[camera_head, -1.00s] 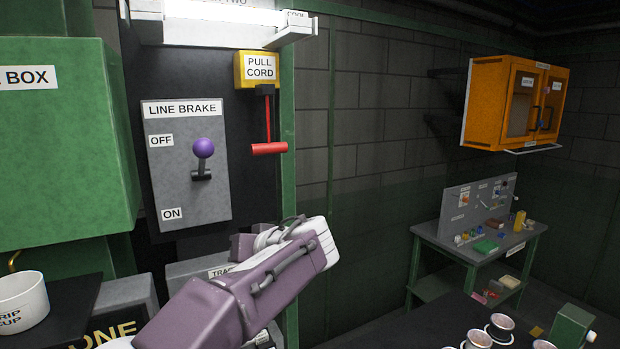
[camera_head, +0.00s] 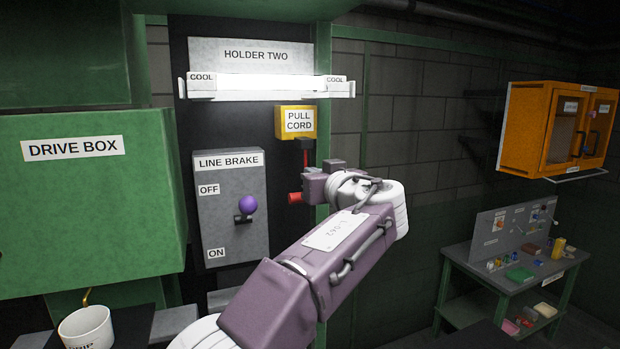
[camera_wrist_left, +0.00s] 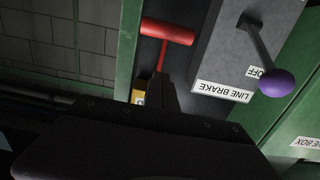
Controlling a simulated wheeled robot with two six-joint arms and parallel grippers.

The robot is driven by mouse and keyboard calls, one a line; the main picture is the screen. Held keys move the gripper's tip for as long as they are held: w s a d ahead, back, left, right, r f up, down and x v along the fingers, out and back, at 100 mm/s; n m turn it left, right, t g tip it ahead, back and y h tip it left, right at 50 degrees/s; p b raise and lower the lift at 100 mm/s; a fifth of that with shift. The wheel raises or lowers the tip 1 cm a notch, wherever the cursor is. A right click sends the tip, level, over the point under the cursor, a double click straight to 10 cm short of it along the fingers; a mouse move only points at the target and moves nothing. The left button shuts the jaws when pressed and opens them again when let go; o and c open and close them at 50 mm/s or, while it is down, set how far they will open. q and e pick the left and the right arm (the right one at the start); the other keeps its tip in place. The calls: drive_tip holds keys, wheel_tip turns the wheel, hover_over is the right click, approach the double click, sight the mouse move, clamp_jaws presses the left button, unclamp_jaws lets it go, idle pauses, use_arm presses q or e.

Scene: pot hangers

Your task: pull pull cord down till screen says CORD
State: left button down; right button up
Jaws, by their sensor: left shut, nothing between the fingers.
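The yellow pull cord box (camera_head: 296,122) hangs on the dark panel in the head view. A red cord runs down from it to a red T-shaped handle (camera_head: 295,197), mostly hidden behind my left gripper. My left gripper (camera_head: 313,184) is shut and empty in front of the cord and handle; I cannot tell if it touches them. In the left wrist view the whole red handle (camera_wrist_left: 168,32) shows beyond the dark, shut fingers (camera_wrist_left: 163,88), with clear space between the fingertips and its crossbar. No screen reading CORD is in view. My right gripper is not in view.
The line brake plate (camera_head: 231,225) with its purple-knobbed lever (camera_head: 247,204) is just left of the cord. A lit lamp bar (camera_head: 265,86) is above. The green drive box (camera_head: 90,205) stands left; an orange cabinet (camera_head: 525,130) hangs right.

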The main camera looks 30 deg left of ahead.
use_arm(q)
drive_tip(key=f, duration=0.1)
drive_tip(key=w+a+f, duration=0.1)
drive_tip(key=f, duration=0.2)
drive_tip(key=shift+w+a+p, duration=0.25)
drive_tip(key=shift+a+p, duration=0.1)
drive_tip(key=shift+p, duration=0.05)
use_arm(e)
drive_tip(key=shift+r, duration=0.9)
use_arm(q)
wheel_tip(320, 180, down, 5)
drive_tip(key=b, duration=0.7)
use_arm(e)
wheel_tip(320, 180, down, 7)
use_arm(q)
drive_tip(key=shift+s+d, duration=0.15)
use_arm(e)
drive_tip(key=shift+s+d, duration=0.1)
